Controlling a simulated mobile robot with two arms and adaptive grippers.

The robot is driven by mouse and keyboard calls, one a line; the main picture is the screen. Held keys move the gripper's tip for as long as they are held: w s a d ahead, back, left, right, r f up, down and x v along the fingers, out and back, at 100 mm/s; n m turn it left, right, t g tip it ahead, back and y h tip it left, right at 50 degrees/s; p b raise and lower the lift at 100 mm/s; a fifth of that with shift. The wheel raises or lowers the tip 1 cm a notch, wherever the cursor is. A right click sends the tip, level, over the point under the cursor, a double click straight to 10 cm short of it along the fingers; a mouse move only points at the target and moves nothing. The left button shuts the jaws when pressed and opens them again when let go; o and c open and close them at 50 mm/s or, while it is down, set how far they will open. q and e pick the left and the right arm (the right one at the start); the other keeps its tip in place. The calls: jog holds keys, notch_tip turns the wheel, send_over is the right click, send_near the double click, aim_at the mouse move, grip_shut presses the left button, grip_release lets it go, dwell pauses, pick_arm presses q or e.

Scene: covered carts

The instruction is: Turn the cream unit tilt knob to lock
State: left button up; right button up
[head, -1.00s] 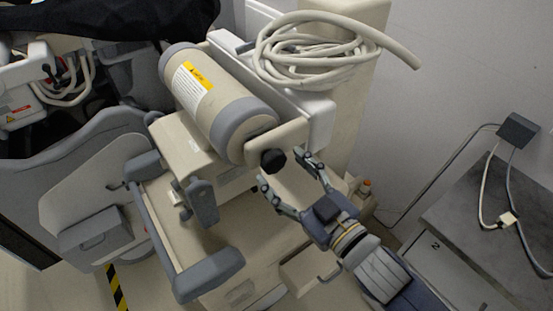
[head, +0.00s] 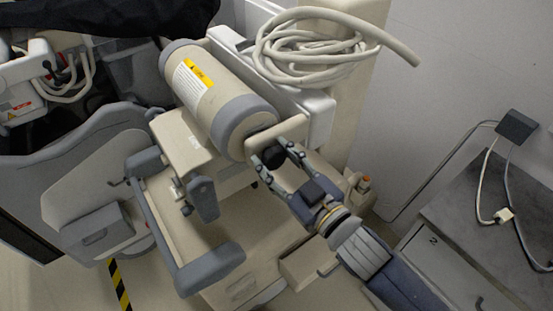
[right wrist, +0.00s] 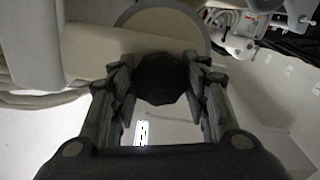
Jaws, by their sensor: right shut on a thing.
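The cream unit (head: 218,100) has a cylinder with grey bands and a yellow warning label. Its black tilt knob (head: 272,156) sits at the near end of the cylinder, by a cream bracket (head: 288,132). My right gripper (head: 272,163) is shut on the knob, one finger on each side. In the right wrist view the dark, many-sided knob (right wrist: 161,80) lies between the two fingers. The fingers partly hide the knob in the head view. My left gripper is not in view.
A coiled cream hose (head: 310,50) lies on top of the unit. A grey handle bar (head: 210,270) stands at the lower left. A grey-topped cabinet (head: 490,225) is at the right. A black cover (head: 110,18) hangs at the upper left.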

jog(key=m+p, duration=0.3)
jog(key=m, duration=0.1)
jog(key=shift+r, duration=0.2)
jog(key=m+p, duration=0.3)
jog(key=m, duration=0.2)
jog(key=shift+m, duration=0.4)
jog(key=m+p, duration=0.2)
jog(key=m, duration=0.2)
jog(key=shift+f+m+p, duration=0.1)
jog(key=shift+m+p, duration=0.65)
jog(key=shift+m, duration=1.25)
jog(key=o, duration=1.1)
jog(key=shift+c, duration=0.2)
